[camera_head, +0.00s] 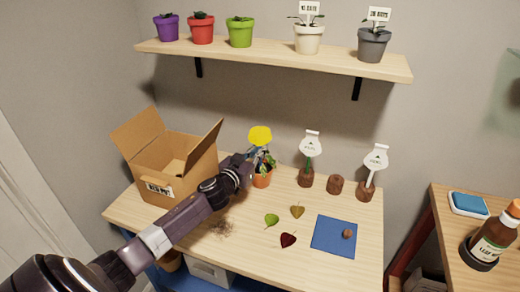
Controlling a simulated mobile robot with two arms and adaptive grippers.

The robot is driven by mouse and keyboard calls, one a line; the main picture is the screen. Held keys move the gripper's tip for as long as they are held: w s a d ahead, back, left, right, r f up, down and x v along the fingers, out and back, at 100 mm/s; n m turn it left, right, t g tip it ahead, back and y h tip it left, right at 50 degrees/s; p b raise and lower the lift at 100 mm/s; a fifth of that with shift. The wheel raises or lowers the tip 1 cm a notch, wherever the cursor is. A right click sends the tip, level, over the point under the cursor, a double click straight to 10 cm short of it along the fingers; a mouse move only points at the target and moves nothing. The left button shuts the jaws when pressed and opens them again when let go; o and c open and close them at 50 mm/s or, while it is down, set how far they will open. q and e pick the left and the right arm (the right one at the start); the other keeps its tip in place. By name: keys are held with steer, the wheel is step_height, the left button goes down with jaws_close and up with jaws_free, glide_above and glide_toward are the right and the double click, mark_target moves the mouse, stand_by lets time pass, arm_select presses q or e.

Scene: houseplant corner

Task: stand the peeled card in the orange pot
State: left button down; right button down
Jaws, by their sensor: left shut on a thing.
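The peeled card (260,136) shows a round yellow head and is upright. My left gripper (257,156) is shut on it below the head. The orange pot (262,180) stands on the table with a leafy plant in it. The gripper and card are at the plant, over the pot in the picture. The gripper and leaves hide the card's lower end, so I cannot tell whether it touches the soil. My right gripper is not in view.
Two white peel cards (310,145) (376,158) stand in brown holders, with an empty brown holder (335,185) between them. An open cardboard box (185,185) is at the left. Leaves and a blue mat (325,240) lie in front. A shelf (280,58) of pots hangs above.

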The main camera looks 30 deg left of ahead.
arm_select(q)
steer(key=shift+f, duration=0.25)
steer(key=shift+f+b, duration=1.9)
steer(key=shift+f, duration=0.25)
steer(key=c, duration=2)
jaws_free()
steer(key=shift+c, duration=0.2)
steer(key=shift+s+d+r+p, duration=0.15)
steer(key=shift+s+p, duration=0.45)
steer(key=shift+s, duration=0.6)
steer(key=s+p, duration=0.3)
steer(key=s, duration=0.4)
steer(key=shift+s+d+r, duration=0.3)
